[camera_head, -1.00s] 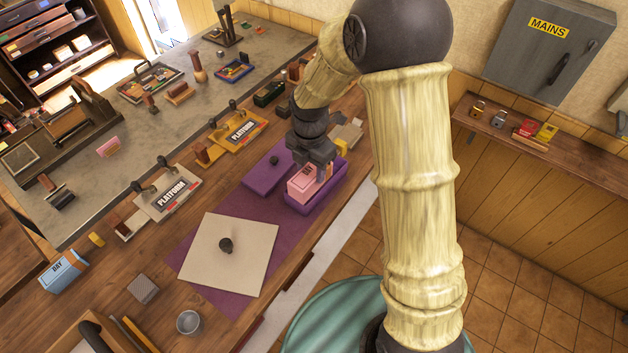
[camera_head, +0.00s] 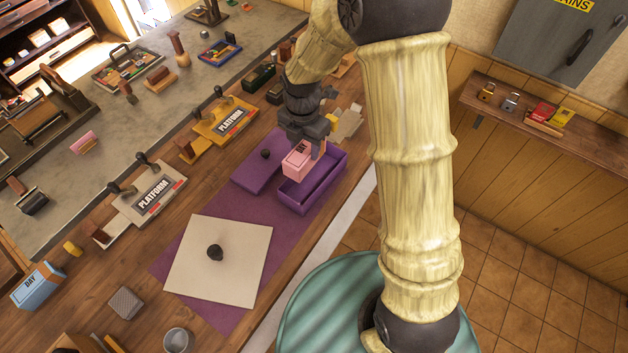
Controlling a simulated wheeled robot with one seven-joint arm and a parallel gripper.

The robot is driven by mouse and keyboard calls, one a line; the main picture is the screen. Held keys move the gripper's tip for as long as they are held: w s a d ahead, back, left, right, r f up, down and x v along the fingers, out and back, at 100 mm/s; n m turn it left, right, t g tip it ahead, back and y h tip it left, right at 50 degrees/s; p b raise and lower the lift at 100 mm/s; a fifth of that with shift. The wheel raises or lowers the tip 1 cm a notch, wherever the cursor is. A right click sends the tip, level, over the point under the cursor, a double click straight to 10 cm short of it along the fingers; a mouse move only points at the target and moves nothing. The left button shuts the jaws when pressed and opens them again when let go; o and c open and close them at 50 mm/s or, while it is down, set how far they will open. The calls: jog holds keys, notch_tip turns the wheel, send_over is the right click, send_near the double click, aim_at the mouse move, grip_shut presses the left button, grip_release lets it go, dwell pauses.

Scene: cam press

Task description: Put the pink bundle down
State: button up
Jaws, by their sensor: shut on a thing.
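The pink bundle (camera_head: 297,160) has dark lettering on its top. My gripper (camera_head: 306,147) is shut on it and holds it just above the open purple box (camera_head: 318,186), over the box's left and far side. The inside of the box that shows is empty. The purple lid (camera_head: 258,172) with a dark knob lies to the left of the box, touching or very near it. The gripper's fingers are partly hidden by its own body.
A cream board (camera_head: 220,265) with a dark knob lies on the purple mat (camera_head: 215,318). A grey platform (camera_head: 150,195) and a yellow platform (camera_head: 225,122) stand behind. A blue bundle marked DAY (camera_head: 38,287) is at far left. Bare wood (camera_head: 110,270) lies left of the board.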

aim_at(305, 157)
notch_tip(305, 157, down, 5)
jog(key=b, duration=0.4)
jog(key=shift+w+a, duration=0.1)
jog(key=shift+w, duration=0.05)
jog(key=shift+f+p, duration=0.4)
jog(key=shift+f, duration=2.45)
jog(key=shift+f, duration=0.1)
jog(key=shift+f+p, duration=0.5)
jog(key=shift+f, duration=1.5)
